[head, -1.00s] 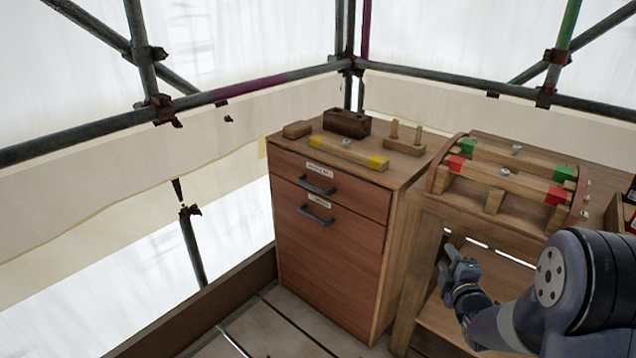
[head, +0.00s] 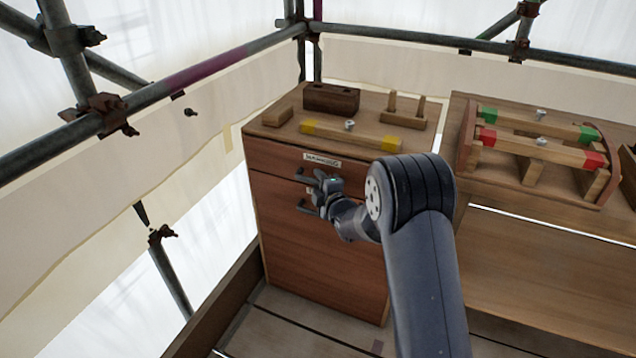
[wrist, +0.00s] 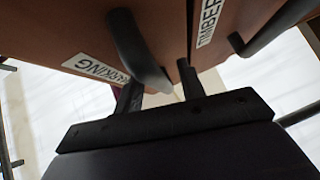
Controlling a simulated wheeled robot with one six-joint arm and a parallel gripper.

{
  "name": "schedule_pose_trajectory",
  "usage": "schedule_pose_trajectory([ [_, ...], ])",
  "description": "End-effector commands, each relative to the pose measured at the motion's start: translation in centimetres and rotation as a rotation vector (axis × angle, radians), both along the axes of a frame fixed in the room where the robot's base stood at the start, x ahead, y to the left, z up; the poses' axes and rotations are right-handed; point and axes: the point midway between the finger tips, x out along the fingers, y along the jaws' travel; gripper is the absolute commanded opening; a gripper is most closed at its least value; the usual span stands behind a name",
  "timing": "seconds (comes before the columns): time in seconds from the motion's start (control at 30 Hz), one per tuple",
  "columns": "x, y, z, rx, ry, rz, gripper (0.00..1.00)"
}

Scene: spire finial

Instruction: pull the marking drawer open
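The marking drawer (head: 275,158) is the shallow upper drawer of the wooden cabinet and looks shut. Its label (wrist: 92,68) reads MARKING in the wrist view. Its dark bar handle (wrist: 135,50) is close in front of my gripper, and partly hidden behind it in the head view. My gripper (head: 318,190) is at the drawer front. In the wrist view its two fingers (wrist: 160,90) stand apart, open. The handle's near end shows between them in the picture; I cannot tell whether it touches a finger.
A lower drawer labelled TIMBER (wrist: 209,20) has its own handle (wrist: 270,30) just beside my gripper. Wooden blocks and a yellow-ended bar (head: 350,134) lie on the cabinet top (head: 375,103). A bench (head: 540,235) with a curved frame stands at right. Scaffold poles run behind.

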Motion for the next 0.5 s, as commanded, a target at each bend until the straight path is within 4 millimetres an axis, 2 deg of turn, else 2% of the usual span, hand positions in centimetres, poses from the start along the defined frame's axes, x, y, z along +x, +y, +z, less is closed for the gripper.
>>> schedule_pose_trajectory([
  [0.4, 0.59, 0.30, -0.12, 0.000, 0.001, 0.000, 0.38],
  [0.5, 0.59, 0.30, -0.11, 0.000, 0.001, 0.000, 0.30],
])
